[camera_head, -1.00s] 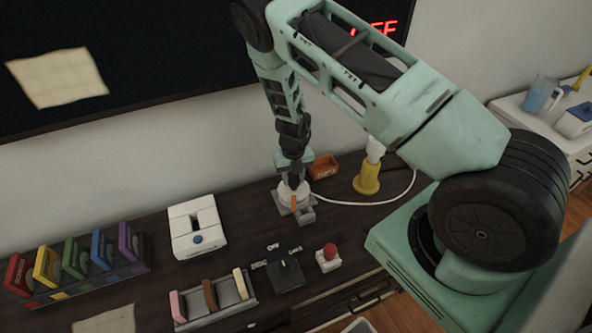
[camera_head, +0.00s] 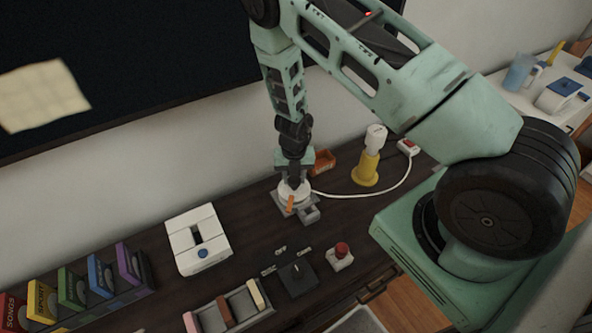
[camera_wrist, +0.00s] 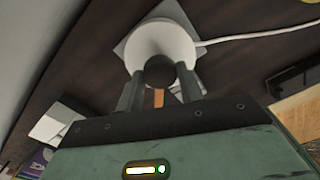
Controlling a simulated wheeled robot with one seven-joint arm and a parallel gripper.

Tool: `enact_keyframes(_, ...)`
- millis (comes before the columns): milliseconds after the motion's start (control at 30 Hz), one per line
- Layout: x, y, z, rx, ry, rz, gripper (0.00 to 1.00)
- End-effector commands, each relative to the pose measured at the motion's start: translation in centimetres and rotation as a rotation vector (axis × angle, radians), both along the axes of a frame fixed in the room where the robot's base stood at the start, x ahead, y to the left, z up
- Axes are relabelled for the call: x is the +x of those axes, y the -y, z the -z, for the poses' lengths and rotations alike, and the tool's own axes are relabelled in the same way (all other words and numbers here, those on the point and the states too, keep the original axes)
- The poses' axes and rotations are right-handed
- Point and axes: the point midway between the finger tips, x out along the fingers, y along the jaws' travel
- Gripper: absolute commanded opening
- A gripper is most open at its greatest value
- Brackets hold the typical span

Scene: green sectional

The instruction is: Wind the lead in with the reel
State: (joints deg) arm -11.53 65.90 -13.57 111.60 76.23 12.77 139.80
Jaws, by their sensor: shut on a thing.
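The reel (camera_head: 283,198) is a white round drum on a grey base, with an orange mark at its front. It also shows in the wrist view (camera_wrist: 160,38), with a dark round knob (camera_wrist: 158,71) on it. My gripper (camera_head: 294,181) points down onto the reel from above. In the wrist view its two fingers (camera_wrist: 158,84) are shut on the knob, one on each side. The white lead (camera_head: 365,195) runs out from the reel to the right and curves up to a small white block with a red top (camera_head: 408,146). The wound part is hard to see.
A yellow stand with a white top (camera_head: 367,170) stands inside the lead's curve. An orange tray (camera_head: 322,159) is behind the reel.

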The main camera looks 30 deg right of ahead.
Motion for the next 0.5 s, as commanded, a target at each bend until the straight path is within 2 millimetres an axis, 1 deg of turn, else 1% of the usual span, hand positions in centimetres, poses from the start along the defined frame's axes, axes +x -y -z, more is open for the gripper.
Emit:
enact_keyframes(33, 0.26, -0.08, -0.32, -0.002, 0.007, 0.016, 0.00)
enact_keyframes(267, 0.15, -0.10, -0.46, -0.001, 0.006, 0.111, 0.00)
enact_keyframes(500, 0.11, -0.09, -0.68, -0.001, 0.005, 0.267, 0.00)
